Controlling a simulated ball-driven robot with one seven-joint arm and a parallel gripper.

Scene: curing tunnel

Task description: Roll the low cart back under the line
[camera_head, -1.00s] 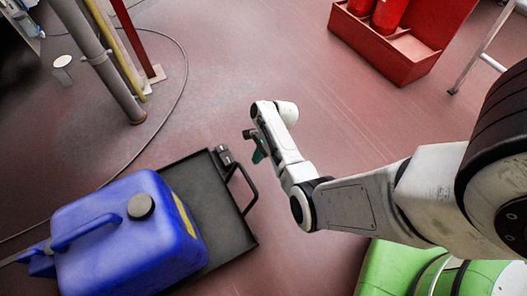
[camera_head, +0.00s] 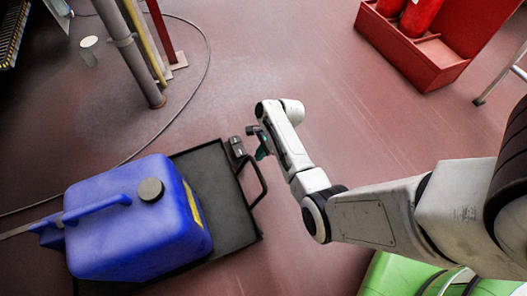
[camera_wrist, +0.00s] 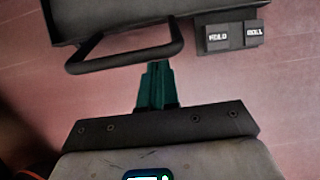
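The low cart (camera_head: 222,205) is a flat black platform on the floor at lower left in the head view. A black loop handle (camera_head: 262,187) sticks out from its right edge, with a small pedal block (camera_head: 237,147) at the corner. In the wrist view the handle (camera_wrist: 130,60) spans the upper left, and the block's two pads (camera_wrist: 232,36) read HOLD and what looks like ROLL. My gripper (camera_head: 262,147) is near the handle and block. Its teal fingers (camera_wrist: 155,85) look together and empty, with tips just below the handle in the wrist picture. Contact is unclear.
A blue jerrycan (camera_head: 140,225) sits on the cart. Posts (camera_head: 140,55) and a floor cable (camera_head: 205,70) are behind it. A red box (camera_head: 430,60) with red cylinders stands at upper right, a green rounded object (camera_head: 400,275) at lower right. Mid-floor is clear.

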